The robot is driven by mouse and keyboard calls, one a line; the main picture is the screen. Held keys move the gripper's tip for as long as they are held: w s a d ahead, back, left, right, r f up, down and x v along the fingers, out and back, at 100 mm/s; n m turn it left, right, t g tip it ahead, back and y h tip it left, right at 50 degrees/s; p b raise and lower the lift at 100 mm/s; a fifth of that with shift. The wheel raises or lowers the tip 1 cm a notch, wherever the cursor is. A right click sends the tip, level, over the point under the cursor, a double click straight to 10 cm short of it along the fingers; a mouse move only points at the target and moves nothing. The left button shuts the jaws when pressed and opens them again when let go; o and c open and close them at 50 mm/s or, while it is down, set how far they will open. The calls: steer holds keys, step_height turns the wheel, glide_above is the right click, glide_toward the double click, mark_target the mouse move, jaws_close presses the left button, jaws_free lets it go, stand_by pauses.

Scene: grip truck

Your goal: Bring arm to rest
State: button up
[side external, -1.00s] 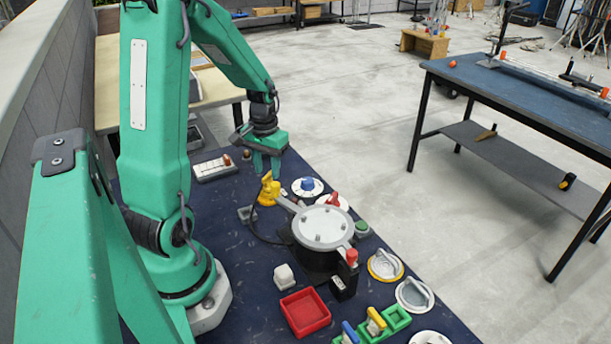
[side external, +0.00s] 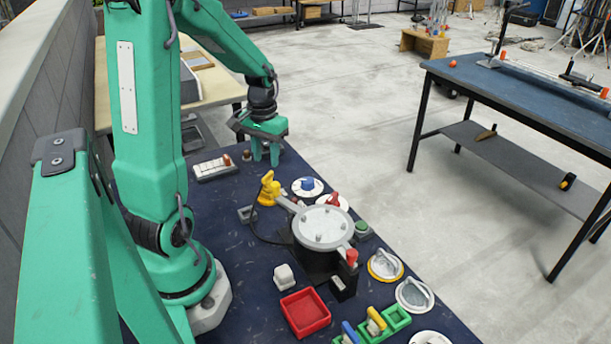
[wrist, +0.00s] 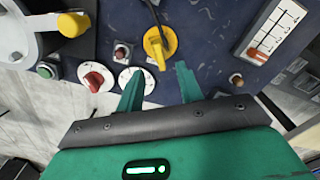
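My gripper (side external: 266,153) hangs above the far end of the dark blue work table (side external: 222,258), fingers pointing down. Its two green fingers are apart with nothing between them, as the wrist view (wrist: 158,85) also shows. The yellow handle (side external: 269,188) stands upright on the table, apart from the fingers. In the wrist view, the yellow handle (wrist: 160,44) lies beyond the fingertips.
Around the gripper are a slider panel (side external: 215,168), a blue-knob dial (side external: 307,187) and a red-knob dial (side external: 333,202). A blue-topped bench (side external: 520,95) is at right, across open floor.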

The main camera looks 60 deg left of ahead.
steer(key=shift+w+d+r, duration=0.15)
steer(key=shift+d+r, duration=0.2)
steer(key=s+d+r+m+t, duration=0.2)
steer(key=d+r, duration=0.4)
steer(key=d, duration=0.4)
steer(key=s+d+r+m+t, duration=0.3)
steer(key=d+r, duration=0.3)
steer(key=d, duration=0.4)
steer(key=shift+s+d+r+m+t, duration=0.2)
steer(key=shift+d+r+m+t, duration=0.15)
steer(key=shift+m, duration=0.45)
steer(key=shift+c, duration=0.2)
